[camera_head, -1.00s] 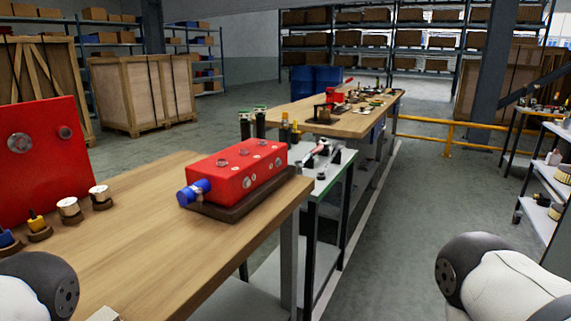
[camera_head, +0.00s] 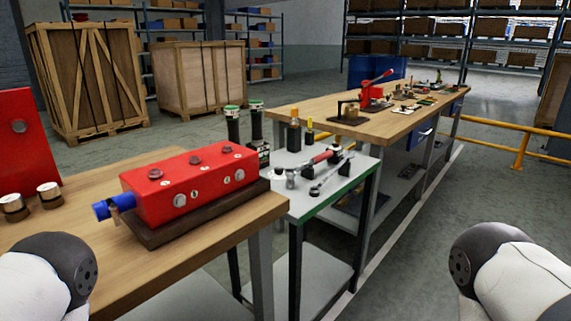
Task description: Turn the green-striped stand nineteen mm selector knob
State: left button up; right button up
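Two dark upright posts with green bands at the top, a left one (camera_head: 233,124) and a right one (camera_head: 256,122), stand at the back left corner of the grey side table (camera_head: 335,177). A small black block with pale-green markings (camera_head: 263,152) is at their foot. Which of these is the green-striped stand I cannot tell, and its nineteen mm selector knob is too small to make out. White-and-dark links of my two arms show at the lower left and lower right. Neither gripper is in view.
A red block with a blue end (camera_head: 190,185) sits on the near wooden bench (camera_head: 225,222). Wrenches (camera_head: 325,158) lie on the grey table. A farther wooden bench (camera_head: 385,127) holds tools. A yellow rail (camera_head: 518,150) stands right; open floor (camera_head: 430,225) lies in front.

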aim_at(278, 170)
jog(key=i+l+u, duration=0.4)
jog(key=l, duration=0.3)
jog(key=i+l+u, duration=0.1)
jog(key=l+u, duration=0.3)
jog(key=l, duration=0.3)
jog(key=i+l+u, duration=0.1)
jog(key=l+u, duration=0.35)
jog(key=l, duration=0.35)
jog(key=l+u, duration=0.4)
jog(key=l, duration=0.4)
